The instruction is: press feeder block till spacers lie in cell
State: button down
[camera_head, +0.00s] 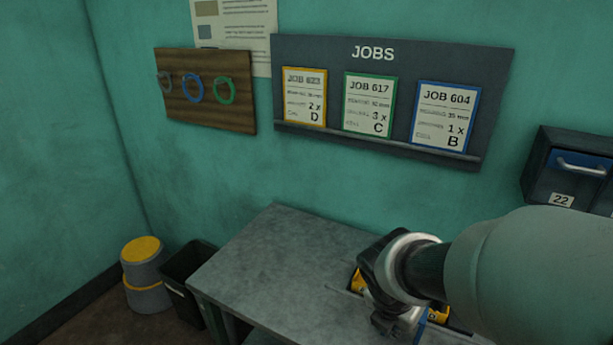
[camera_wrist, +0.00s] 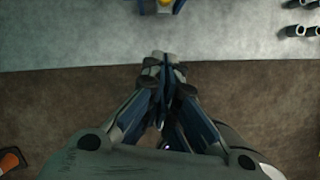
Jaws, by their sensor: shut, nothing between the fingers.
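My gripper (camera_wrist: 161,62) is shut and empty in the wrist view, its fingertips overlapping the bench's front edge. A blue-grey fitting with a yellow part (camera_wrist: 166,5) is cut off at the top edge, straight beyond the fingertips and apart from them. It may be the feeder, but too little shows to tell. Several short dark tubes with pale ends (camera_wrist: 296,31), possibly the spacers, lie on the bench at the upper right. In the head view my arm hides much of the work area; yellow parts (camera_head: 358,281) show beside my wrist. I cannot make out the block or cell.
The grey bench (camera_head: 262,262) is bare on its left. Above it hangs a JOBS board (camera_head: 390,150) with three cards: 623 (2 x D), 617 (3 x C), 604 (1 x B). A drawer unit (camera_head: 570,170) is right.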

jog(key=shift+w+a+f+n, duration=0.1)
jog(key=shift+w+a+n, duration=0.1)
jog(key=shift+n, duration=0.2)
jog(key=w+d+f+b, duration=0.5)
jog(key=f, duration=0.4)
jog(key=shift+w+d, duration=0.2)
jog(key=shift+d, duration=0.05)
jog(key=shift+f, duration=0.1)
